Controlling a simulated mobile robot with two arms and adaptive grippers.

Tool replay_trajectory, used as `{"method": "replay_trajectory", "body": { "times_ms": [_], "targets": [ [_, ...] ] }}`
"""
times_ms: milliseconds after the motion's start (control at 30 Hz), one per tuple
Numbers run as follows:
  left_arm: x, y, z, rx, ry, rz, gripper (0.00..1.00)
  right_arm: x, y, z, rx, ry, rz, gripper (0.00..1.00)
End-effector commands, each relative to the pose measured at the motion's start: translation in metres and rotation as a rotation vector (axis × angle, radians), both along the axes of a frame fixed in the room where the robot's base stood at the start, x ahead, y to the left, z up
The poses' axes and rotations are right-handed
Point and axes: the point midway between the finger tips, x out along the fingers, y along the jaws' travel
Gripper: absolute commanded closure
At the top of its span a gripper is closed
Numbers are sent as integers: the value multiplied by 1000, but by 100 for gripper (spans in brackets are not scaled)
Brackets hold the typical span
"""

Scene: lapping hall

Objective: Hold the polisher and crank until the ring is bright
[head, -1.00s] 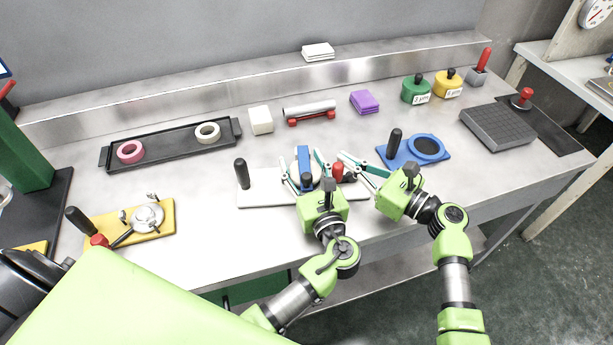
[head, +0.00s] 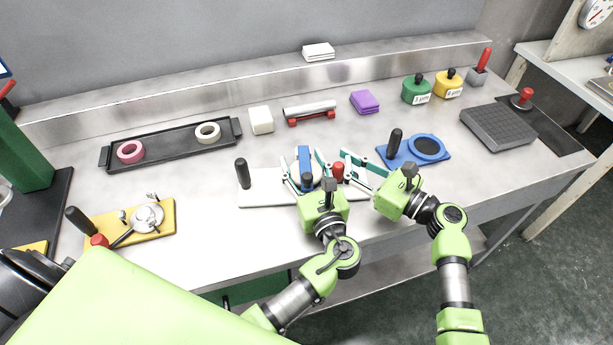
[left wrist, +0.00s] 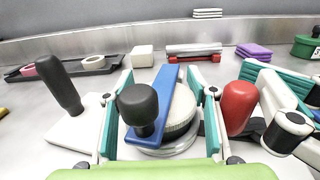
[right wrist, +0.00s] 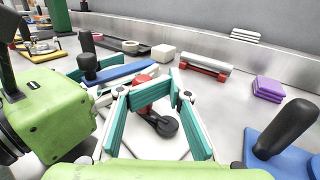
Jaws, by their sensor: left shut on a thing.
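The polisher has a white base plate (head: 262,188), an upright black handle (head: 242,173) and a blue bar (head: 304,160) over a pale round body (left wrist: 180,110). A black knob (left wrist: 138,105) stands at the bar's near end. Contact is unclear. The ring's surface is hidden.
A blue plate with a black handle (head: 395,142) lies just right of my right gripper. A yellow fixture (head: 160,222) stands at the left. A black tray (head: 172,149) with two rings, a white block (head: 261,120) and a roller (head: 309,110) stand behind. The front bench strip is clear.

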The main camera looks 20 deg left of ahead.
Motion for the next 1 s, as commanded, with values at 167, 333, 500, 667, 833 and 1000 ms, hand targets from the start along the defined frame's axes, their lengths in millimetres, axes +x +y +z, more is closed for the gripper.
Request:
{"method": "replay_trajectory", "body": {
  "times_ms": [167, 333, 500, 667, 833, 1000],
  "targets": [
    [2, -5, 3, -3, -6, -13, 92, -6, -6, 0, 2, 1, 9, 82],
    [2, -3, 3, -3, -6, -8, 92, -15, -39, -1, -2, 1, 4, 82],
    [1, -2, 2, -3, -6, -5, 92, -25, -75, -2, -3, 2, 0, 82],
    [1, -1, 2, -2, -6, -3, 92, -33, -99, -1, -2, 2, 0, 82],
    [1, 0, 2, -2, -6, -2, 92, -38, -112, 0, -1, 1, 1, 82],
    [1, 0, 2, -2, -6, -1, 92, -38, -114, 0, 0, 1, 1, 82]
  ]
}}
